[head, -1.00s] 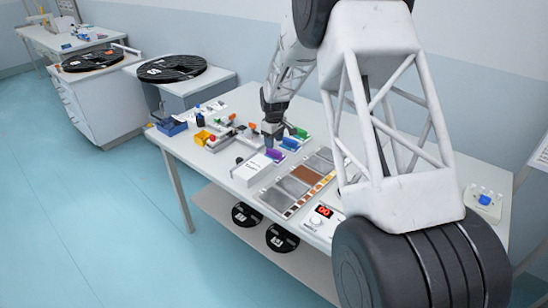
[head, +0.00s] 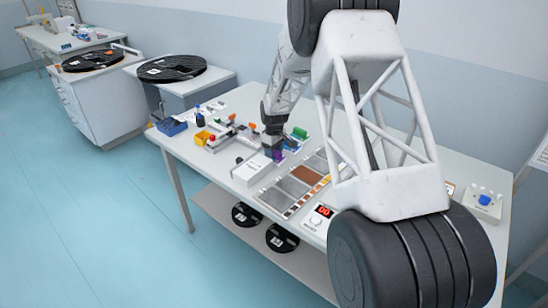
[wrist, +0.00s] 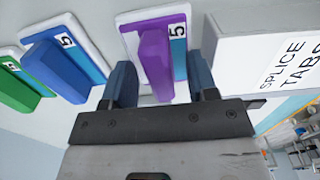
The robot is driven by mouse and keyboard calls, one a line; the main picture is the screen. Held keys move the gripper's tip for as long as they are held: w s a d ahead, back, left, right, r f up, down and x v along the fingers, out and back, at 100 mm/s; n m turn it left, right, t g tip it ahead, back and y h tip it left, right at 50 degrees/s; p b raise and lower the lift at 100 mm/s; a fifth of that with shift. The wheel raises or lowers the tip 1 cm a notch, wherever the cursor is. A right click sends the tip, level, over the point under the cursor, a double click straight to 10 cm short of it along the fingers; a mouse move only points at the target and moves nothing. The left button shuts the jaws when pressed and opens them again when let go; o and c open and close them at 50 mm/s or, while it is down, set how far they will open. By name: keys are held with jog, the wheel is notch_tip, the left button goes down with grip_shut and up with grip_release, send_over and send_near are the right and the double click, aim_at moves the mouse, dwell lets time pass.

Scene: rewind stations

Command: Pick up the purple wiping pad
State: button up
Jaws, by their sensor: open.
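The purple wiping pad (wrist: 156,62) has a raised purple grip on a white and teal base marked 5. It sits on the bench and shows small in the head view (head: 278,155), partly hidden by my gripper. My gripper (wrist: 161,80) is open, with one dark blue finger on each side of the purple grip in the wrist view. Gaps show beside the grip, and I see no contact. How far down the fingers reach is hard to tell. In the head view my gripper (head: 273,148) is low over the bench at the pad.
A blue pad (wrist: 62,70) and a green pad (wrist: 22,85) lie left of it in the wrist view. The white splice tabs box (wrist: 255,62) stands close on the right. Grey and brown panels (head: 307,173) lie on the bench (head: 225,172).

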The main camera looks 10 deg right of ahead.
dwell(0.3)
grip_shut()
jog(key=shift+r, duration=0.1)
jog(key=shift+r, duration=4.95)
jog(key=c, duration=0.6)
grip_release()
jog(key=c, duration=0.3)
jog(key=s+d, duration=0.6)
jog(key=s, duration=0.1)
jog(key=s+d, duration=0.3)
jog(key=shift+s+d+f, duration=0.2)
jog(key=shift+s+f, duration=0.05)
